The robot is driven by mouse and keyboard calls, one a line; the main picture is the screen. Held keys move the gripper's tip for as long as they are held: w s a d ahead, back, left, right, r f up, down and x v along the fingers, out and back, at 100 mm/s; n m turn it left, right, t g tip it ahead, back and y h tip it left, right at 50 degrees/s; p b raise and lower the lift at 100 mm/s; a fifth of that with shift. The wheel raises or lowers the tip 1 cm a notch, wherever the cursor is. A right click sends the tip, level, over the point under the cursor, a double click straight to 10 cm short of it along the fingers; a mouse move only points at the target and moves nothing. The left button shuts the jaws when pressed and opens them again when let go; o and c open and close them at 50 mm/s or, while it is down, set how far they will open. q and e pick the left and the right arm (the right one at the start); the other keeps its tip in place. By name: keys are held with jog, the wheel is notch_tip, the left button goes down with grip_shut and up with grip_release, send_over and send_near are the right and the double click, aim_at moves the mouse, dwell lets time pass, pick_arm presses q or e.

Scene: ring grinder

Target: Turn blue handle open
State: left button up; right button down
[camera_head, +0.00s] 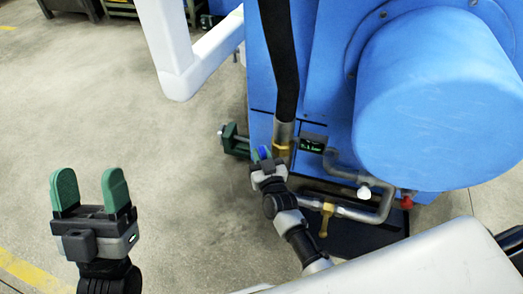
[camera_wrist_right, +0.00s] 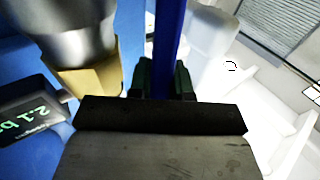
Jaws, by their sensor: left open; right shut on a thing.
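The blue handle (camera_wrist_right: 166,45) stands upright in the right wrist view, between the fingers of my right gripper (camera_wrist_right: 162,78). In the head view a small piece of the blue handle (camera_head: 263,152) shows at the tip of my right gripper (camera_head: 262,158), beside the brass fitting of the hose. The right gripper is shut on the handle; the fingers partly hide it. My left gripper (camera_head: 91,192) is open and empty above the floor at the lower left, well away from the handle.
A brass fitting (camera_wrist_right: 88,80) and a small display (camera_wrist_right: 30,112) sit close to my right gripper. A black hose (camera_head: 280,60) rises above it. The blue machine with its big cylinder (camera_head: 435,100) fills the right. Pipes with a yellow valve (camera_head: 326,217) run below. Floor at left is clear.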

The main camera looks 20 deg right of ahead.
jog(key=shift+w+r+g+p, duration=0.25)
jog(key=shift+g+p, duration=0.15)
jog(key=shift+p, duration=0.55)
pick_arm(q)
jog(key=w+f+g+y+p, duration=0.2)
jog(key=w+f+g+y, duration=0.25)
jog(key=f+g, duration=0.5)
pick_arm(e)
jog(key=shift+w+g, duration=0.25)
jog(key=shift+g, duration=0.05)
jog(key=shift+w+g+p, duration=0.25)
jog(key=shift+g+p, duration=0.05)
jog(key=shift+p, duration=0.35)
jog(key=shift+w+f+g+p, duration=0.1)
jog(key=shift+w+g+p, duration=0.15)
jog(key=shift+p, duration=0.4)
pick_arm(q)
jog(key=s+a+f+g+y, duration=0.2)
jog(key=s+a+f+g, duration=0.2)
jog(key=s+f+g, duration=0.3)
jog(key=shift+f+n+g, duration=0.4)
jog(key=shift+f+g, duration=0.65)
jog(key=shift+g, duration=0.3)
pick_arm(e)
jog(key=c, duration=1)
grip_release()
jog(key=shift+c, duration=0.2)
